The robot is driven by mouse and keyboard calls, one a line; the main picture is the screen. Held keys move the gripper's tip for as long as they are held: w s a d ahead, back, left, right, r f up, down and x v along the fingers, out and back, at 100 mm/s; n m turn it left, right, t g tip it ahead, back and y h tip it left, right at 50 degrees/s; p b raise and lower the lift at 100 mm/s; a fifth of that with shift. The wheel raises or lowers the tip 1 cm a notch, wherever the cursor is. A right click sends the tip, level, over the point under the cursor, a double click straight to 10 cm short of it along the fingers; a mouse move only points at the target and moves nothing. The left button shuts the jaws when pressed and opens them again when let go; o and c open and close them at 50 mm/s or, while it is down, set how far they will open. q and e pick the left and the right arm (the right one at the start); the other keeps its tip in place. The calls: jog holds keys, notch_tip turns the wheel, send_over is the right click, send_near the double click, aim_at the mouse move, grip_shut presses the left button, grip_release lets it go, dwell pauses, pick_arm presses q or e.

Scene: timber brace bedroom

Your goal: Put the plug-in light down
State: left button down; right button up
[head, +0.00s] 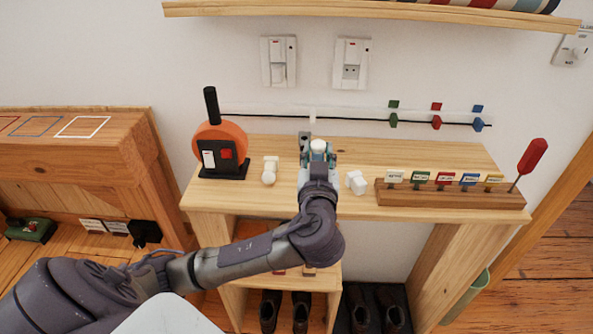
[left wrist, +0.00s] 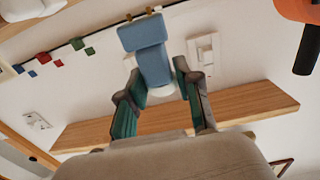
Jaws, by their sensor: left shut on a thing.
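The plug-in light (left wrist: 152,62) is in my left gripper (left wrist: 155,85). In the left wrist view it has a blue body, two brass pins at one end and a white part between the fingers. In the head view its white round part (head: 318,146) shows at the fingertips of my left gripper (head: 318,157), over the middle of the wooden shelf top (head: 400,157). The fingers are shut on it. I cannot tell whether it touches the shelf. My right gripper is out of view.
A white bulb-like piece (head: 269,171) lies left of the gripper and a white block (head: 355,182) right of it. An orange round device (head: 222,140) stands at the left, a wooden label rack (head: 450,195) at the right.

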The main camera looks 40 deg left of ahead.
pick_arm(q)
jog(key=a+f, duration=0.2)
jog(key=a, duration=0.1)
jog(key=a+f, duration=0.1)
jog(key=shift+s+a, duration=0.25)
jog(key=shift+a, duration=0.15)
jog(key=shift+f, duration=1.95)
jog(key=shift+f, duration=0.25)
jog(key=c, duration=0.8)
grip_release()
jog(key=shift+r, duration=0.1)
